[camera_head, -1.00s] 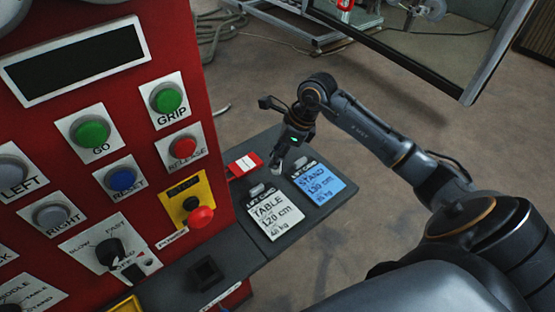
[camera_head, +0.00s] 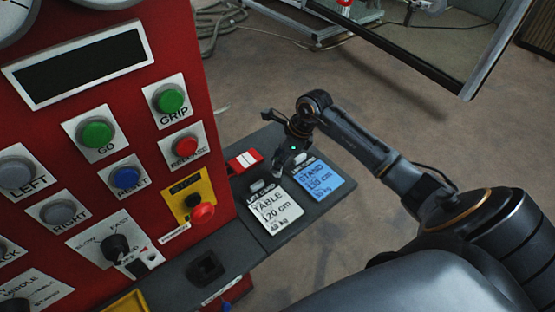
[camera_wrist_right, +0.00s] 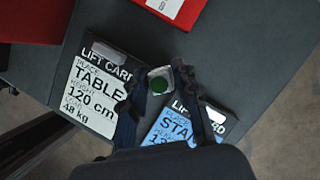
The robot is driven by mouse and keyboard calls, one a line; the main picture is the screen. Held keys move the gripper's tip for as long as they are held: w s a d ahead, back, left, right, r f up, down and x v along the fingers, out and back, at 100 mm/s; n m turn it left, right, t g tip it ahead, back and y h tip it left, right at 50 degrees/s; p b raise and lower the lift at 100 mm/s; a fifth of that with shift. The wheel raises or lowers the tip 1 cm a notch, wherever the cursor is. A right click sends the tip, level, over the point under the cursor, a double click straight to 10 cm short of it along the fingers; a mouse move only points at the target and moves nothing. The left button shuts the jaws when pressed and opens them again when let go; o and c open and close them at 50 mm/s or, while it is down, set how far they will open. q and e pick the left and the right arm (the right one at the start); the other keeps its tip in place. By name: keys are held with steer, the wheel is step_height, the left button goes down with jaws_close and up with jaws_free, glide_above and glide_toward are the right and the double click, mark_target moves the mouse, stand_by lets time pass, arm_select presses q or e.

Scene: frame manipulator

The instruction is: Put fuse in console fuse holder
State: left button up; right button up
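My right gripper (camera_head: 284,170) is over the ledge beside the red console, above the two lift cards. In the right wrist view, the fingers (camera_wrist_right: 162,80) close around a small pale block with a green round part, apparently the fuse (camera_wrist_right: 159,78). It fills the gap between the fingertips, and its far end is hidden. A dark square socket (camera_head: 207,268), possibly the fuse holder, is on the ledge nearer the camera, below the red stop button. My gripper is apart from it. My left gripper is not in view.
The TABLE card (camera_head: 274,213) and the blue STAND card (camera_head: 319,181) lie below my right gripper. A red and white block (camera_head: 245,161) is beside the console. The red console (camera_head: 205,115) with buttons rises at left. The ledge between the cards and socket is clear.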

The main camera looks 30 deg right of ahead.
steer(key=shift+o, duration=0.7)
